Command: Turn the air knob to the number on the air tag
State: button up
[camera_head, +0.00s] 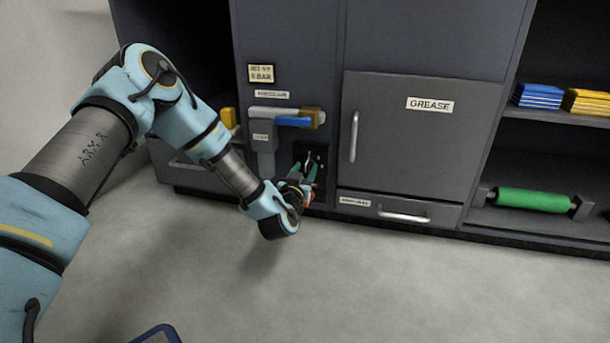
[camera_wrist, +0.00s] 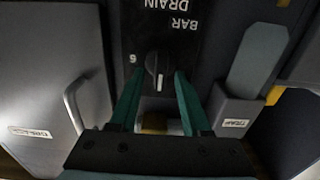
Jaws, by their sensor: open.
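The black air knob (camera_wrist: 156,64) sits on a dark panel in the wrist view. Its ridge runs nearly up and down, with a pale mark at the lower end. A white numeral stands left of it; upside-down "BAR" and "DRAIN" print is above. My gripper (camera_wrist: 157,77) is open, its teal fingers on either side of the knob's lower part; I cannot tell whether they touch it. In the head view my gripper (camera_head: 310,170) reaches the dark recess low on the cabinet. A cream tag (camera_head: 261,73) hangs above, its small text too blurred to read surely.
A blue and yellow handle (camera_head: 295,121) juts out above my gripper. The grey "GREASE" door (camera_head: 425,145) with its upright handle is to the right, a drawer (camera_head: 400,209) below it. A green roller (camera_head: 531,200) lies on the right shelf. The front floor is mostly clear.

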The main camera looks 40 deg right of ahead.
jog(key=shift+w+d, duration=0.1)
jog(key=shift+c, duration=0.3)
grip_shut()
